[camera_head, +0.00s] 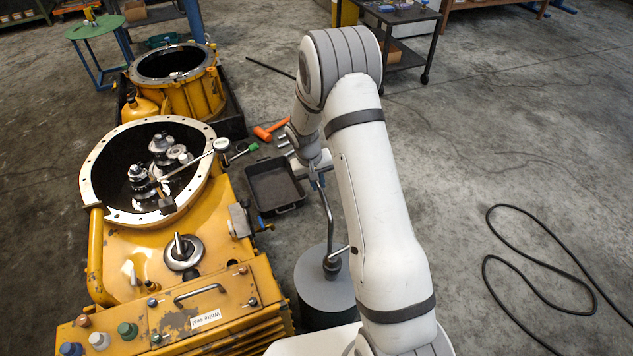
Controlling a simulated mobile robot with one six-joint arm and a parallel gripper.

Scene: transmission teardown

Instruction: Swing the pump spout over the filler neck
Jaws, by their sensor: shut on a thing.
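A grey pump drum (318,292) stands on the floor right of the large yellow transmission housing (150,250). A thin metal pump spout (328,212) rises from it and bends up toward my gripper (316,172). My gripper is shut on the spout's upper part; its fingers are small and partly hidden by my wrist. The spout's outlet cannot be made out clearly. A round flanged fitting with a short stub (183,250) sits on top of the housing, left of the spout. I cannot tell for sure whether it is the filler neck.
A black tray (274,186) lies on the floor between housing and spout. A black cable (535,262) loops across otherwise clear floor at right.

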